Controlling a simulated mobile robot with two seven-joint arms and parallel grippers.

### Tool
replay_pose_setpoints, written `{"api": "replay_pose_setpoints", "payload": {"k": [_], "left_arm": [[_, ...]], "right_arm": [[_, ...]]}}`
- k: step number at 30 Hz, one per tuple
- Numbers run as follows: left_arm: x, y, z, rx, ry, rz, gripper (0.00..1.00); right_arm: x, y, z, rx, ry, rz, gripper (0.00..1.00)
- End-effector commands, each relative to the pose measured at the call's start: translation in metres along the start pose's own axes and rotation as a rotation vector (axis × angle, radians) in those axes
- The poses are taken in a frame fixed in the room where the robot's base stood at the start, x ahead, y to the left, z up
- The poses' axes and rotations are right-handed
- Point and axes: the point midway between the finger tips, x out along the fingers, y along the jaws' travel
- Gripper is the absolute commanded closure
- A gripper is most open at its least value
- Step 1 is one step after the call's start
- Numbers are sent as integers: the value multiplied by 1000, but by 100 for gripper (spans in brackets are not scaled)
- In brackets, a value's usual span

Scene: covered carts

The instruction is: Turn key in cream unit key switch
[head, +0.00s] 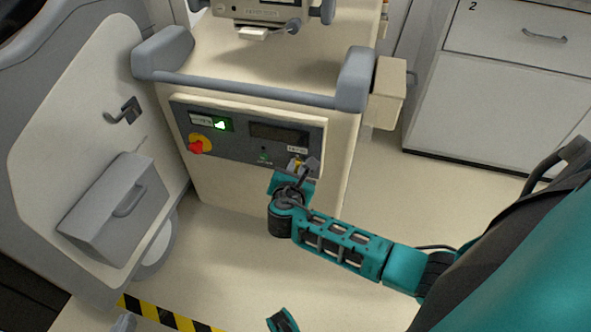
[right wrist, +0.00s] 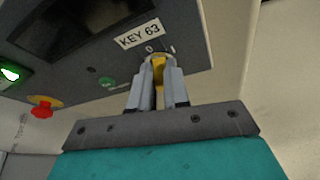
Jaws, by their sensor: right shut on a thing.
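The cream unit (head: 250,75) stands in the middle of the head view, with a dark control panel (head: 235,125) on its front. In the right wrist view, the key switch is at the panel's lower edge, under the label KEY 63 (right wrist: 139,34) and the marks 0 and I. A yellow key (right wrist: 158,70) shows between the fingers of my right gripper (right wrist: 158,80), which is shut on it at the switch. The same right gripper (head: 304,167) largely hides the switch in the head view. Only small parts at the bottom edge may belong to my left arm; its jaws are unclear.
The panel also bears a red emergency button (head: 196,146) on yellow, a lit green indicator (head: 222,125) and a dark display (head: 279,133). A grey handle bar (head: 250,92) crosses above it. A grey-white cart (head: 85,160) stands left, white drawers (head: 490,90) at the back right.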

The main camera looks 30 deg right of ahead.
Motion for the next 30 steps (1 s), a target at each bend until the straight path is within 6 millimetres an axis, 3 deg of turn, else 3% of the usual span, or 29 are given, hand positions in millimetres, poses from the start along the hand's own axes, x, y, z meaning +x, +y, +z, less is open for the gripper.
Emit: {"api": "replay_pose_setpoints", "payload": {"k": [5,15,25,26,30], "left_arm": [[-2,0,-3,0,1,0,100],[-17,2,-28,1,8,1,100],[-18,2,-29,1,8,2,100],[-18,2,-28,1,7,2,100],[-17,2,-27,1,4,2,100]], "right_arm": [[0,1,1,-9,1,-4,100],[0,4,3,-173,9,-76,100],[1,4,0,-210,9,-90,100],[1,4,0,-210,9,-90,83],[1,4,0,-209,9,-90,70]]}}
